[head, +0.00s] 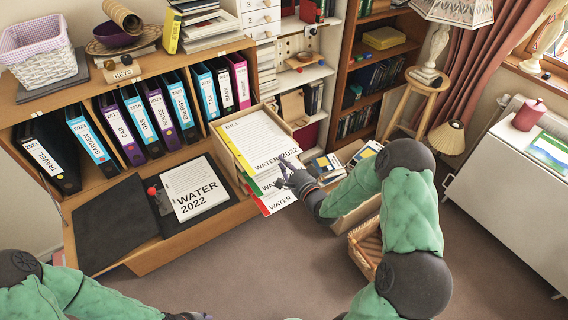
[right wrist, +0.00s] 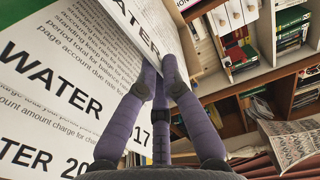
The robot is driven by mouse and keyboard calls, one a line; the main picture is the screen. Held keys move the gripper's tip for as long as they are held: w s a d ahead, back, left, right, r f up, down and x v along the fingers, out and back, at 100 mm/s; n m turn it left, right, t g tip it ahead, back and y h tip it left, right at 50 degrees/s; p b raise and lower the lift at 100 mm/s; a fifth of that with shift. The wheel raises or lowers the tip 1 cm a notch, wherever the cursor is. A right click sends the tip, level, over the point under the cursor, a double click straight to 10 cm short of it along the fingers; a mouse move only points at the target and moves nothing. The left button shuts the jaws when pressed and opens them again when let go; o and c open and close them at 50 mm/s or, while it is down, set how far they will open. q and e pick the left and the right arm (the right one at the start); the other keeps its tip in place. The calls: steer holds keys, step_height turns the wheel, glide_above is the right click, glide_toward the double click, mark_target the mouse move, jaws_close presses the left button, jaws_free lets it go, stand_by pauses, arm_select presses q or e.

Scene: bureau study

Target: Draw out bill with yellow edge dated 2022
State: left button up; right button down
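The bill with the yellow edge, marked WATER 2022 (head: 255,140), lies on top of a stack in the open wooden box (head: 224,150). Below it a green-edged bill (head: 262,182) and a red-edged bill (head: 277,201) stick out at the front. My right gripper (head: 287,170) is at the lower right corner of the yellow-edged bill. In the right wrist view the fingertips (right wrist: 158,72) are close together at the edge of the top sheet (right wrist: 135,25); whether they pinch it is unclear. My left gripper (head: 190,316) barely shows at the bottom edge.
An open black binder (head: 158,198) holds a WATER 2022 sheet (head: 194,188) on the ledge left of the box. Labelled binders (head: 137,120) stand in the shelf behind. A wicker basket (head: 366,250) is on the floor under my right arm. The floor in front is clear.

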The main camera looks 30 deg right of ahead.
steer(key=shift+r, duration=0.25)
stand_by(0.5)
